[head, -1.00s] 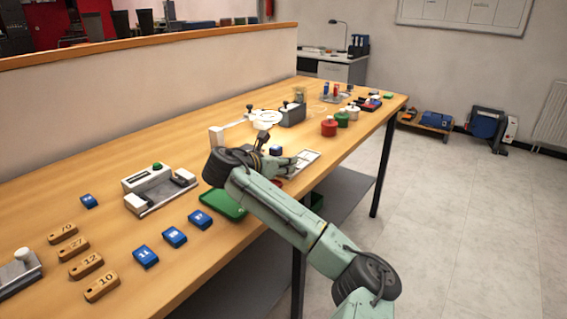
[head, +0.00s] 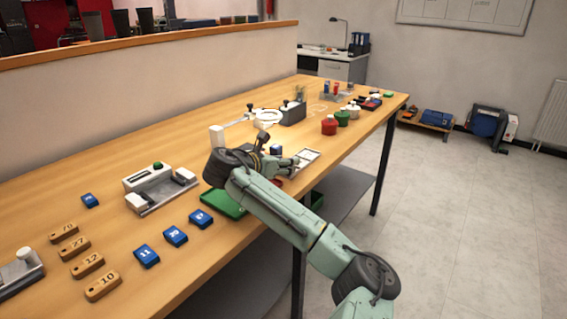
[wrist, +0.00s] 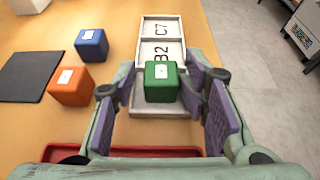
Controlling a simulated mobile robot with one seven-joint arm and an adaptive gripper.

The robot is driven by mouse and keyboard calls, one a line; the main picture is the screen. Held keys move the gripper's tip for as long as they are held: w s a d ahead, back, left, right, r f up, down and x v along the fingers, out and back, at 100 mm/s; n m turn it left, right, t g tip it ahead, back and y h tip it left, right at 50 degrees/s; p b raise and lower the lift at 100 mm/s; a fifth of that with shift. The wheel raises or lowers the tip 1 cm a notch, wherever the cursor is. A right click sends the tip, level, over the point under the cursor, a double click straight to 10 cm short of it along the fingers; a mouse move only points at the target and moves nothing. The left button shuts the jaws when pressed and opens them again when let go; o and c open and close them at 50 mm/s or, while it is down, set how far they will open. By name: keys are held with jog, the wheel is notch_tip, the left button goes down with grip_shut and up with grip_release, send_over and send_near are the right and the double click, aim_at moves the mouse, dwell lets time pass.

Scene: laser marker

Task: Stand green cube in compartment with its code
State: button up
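The green cube (wrist: 161,80), with a white label on it, is between the two purple finger pads of my gripper (wrist: 160,82) in the wrist view. A gap shows on each side of the cube, so the gripper looks open around it. The cube is over the near part of a white compartment tray (wrist: 182,109) marked C7 and B2; it partly covers the view near B2. The label's writing is too small to read, and the near compartment's code is hidden. In the head view the compartment tray (head: 309,155) is beside my gripper (head: 279,149), and the green cube cannot be made out.
An orange cube (wrist: 70,87) and a blue cube (wrist: 91,45) stand left of the tray, with a dark mat (wrist: 22,75) beyond them. A red tray (wrist: 120,152) lies close below my gripper. The table edge and floor are on the right.

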jog(key=shift+o, duration=0.3)
jog(key=v, duration=0.7)
jog(key=shift+s+r, duration=0.2)
jog(key=shift+s, duration=0.05)
jog(key=shift+a, duration=0.15)
